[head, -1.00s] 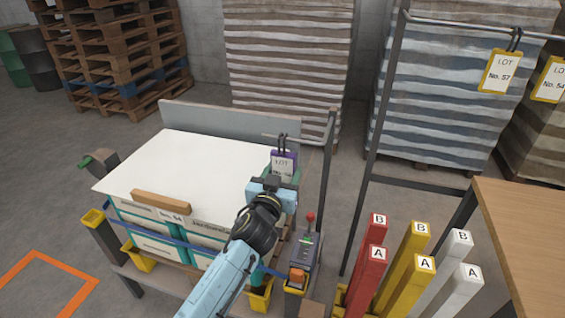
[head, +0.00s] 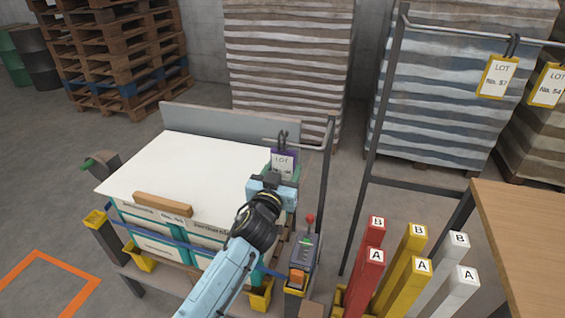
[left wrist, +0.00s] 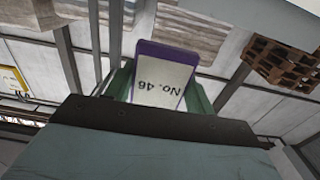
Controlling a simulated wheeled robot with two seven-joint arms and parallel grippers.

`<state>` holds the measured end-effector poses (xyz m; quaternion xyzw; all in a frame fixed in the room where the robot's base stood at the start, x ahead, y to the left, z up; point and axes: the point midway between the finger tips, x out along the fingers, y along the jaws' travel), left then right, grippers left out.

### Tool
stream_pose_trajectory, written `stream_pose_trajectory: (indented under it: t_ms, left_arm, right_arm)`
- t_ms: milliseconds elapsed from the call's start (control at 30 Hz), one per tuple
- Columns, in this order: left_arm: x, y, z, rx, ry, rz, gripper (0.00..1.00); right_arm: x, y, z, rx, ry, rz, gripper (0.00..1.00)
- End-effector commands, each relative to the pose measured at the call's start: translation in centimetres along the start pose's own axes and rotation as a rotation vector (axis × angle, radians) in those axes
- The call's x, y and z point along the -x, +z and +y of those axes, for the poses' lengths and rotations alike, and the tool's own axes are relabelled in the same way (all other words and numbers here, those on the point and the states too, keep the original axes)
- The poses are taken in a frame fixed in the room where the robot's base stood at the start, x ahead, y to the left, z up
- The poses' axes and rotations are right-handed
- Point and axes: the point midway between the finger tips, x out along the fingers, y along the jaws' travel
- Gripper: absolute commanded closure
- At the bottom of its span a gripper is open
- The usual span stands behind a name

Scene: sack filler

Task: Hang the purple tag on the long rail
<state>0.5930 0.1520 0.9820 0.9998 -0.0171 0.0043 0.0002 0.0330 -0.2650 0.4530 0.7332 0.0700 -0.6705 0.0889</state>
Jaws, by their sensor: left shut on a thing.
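In the left wrist view the tag (left wrist: 165,75) reads No. 46 upside down. My left gripper (head: 281,177) is shut on the tag, its green fingers on either side of it. The hook overlaps the short rail in the head view; I cannot tell whether it is around the rail. The long rail (head: 455,27) is at the upper right, with two yellow tags (head: 497,77) (head: 547,85) hanging on it. My right gripper is not in view.
Below my left gripper is a control box with a red-knobbed lever (head: 305,245). Red, yellow and white posts (head: 415,255) stand to its right. A wooden table (head: 525,225) is at the right edge. The long rail left of the yellow tags is bare.

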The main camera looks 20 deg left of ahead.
Motion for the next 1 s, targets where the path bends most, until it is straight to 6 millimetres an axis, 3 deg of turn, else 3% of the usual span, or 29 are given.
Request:
stream_pose_trajectory:
  t_ms: [333,1000]
  left_arm:
    - [0.5,-0.9,0.0,0.001,0.001,-0.001,0.64]
    - [7.3,-1.0,0.0,0.002,0.000,-0.001,0.64]
  right_arm:
    - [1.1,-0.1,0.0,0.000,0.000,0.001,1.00]
    - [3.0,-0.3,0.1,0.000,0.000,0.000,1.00]
